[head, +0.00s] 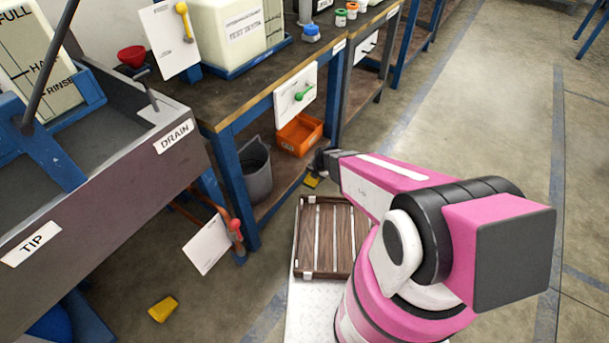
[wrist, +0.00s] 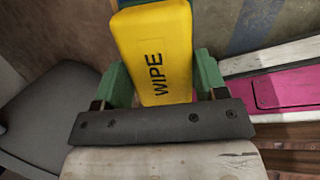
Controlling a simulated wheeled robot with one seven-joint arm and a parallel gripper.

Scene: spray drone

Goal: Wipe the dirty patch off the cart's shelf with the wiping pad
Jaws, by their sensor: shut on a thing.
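My gripper (wrist: 160,80) is shut on the yellow wiping pad (wrist: 155,45), marked WIPE, between its green fingers. In the head view the pad (head: 311,182) shows as a small yellow bit below the dark wrist, near the lower shelf (head: 282,182) of the blue-legged bench. I cannot tell whether the pad touches the shelf. I cannot make out a dirty patch in either view; my arm and pad may hide part of the area.
A grey bucket (head: 256,168) and an orange bin (head: 300,134) stand on the lower shelf. A blue leg (head: 236,185) stands at the near corner. A wooden slatted tray (head: 325,240) lies below my arm. A yellow block (head: 163,309) lies on the floor. The right aisle is clear.

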